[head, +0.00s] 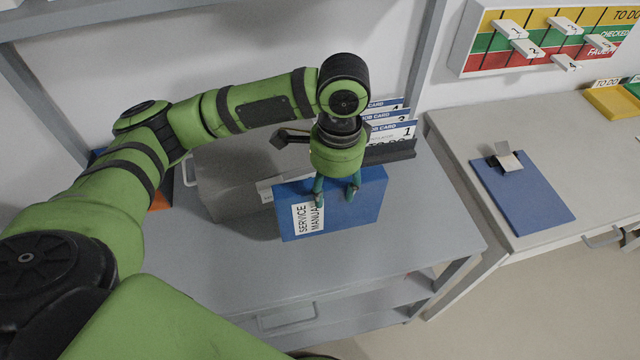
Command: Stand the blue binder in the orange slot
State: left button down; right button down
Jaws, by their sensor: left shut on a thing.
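The blue binder (345,213) has a white "SERVICE MANUAL" label on its left end. It stands upright at the front of the grey bench top. My left gripper (337,190) comes down from above and is shut on the binder's top. Whether the binder's lower edge touches the bench, I cannot tell. An orange patch (161,199), perhaps part of the orange slot, shows at the left behind my left arm. Most of that area is hidden by the arm. My right gripper is not in view.
A grey box (222,188) stands behind the binder, and a dark rack (390,152) of job cards stands behind right. A clipboard (520,192) lies on the right-hand desk. The bench top (215,262) is clear front left.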

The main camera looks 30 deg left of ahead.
pick_arm(q)
jog(key=w+a+f, duration=0.2)
jog(key=shift+w+a+f, duration=0.1)
jog(key=shift+w+a, duration=0.1)
jog(key=shift+a, duration=0.1)
jog(key=shift+f+p, duration=0.7)
jog(key=shift+f, duration=1.25)
jog(key=c, duration=0.7)
grip_release()
jog(key=shift+f, duration=0.15)
jog(key=shift+o, duration=0.8)
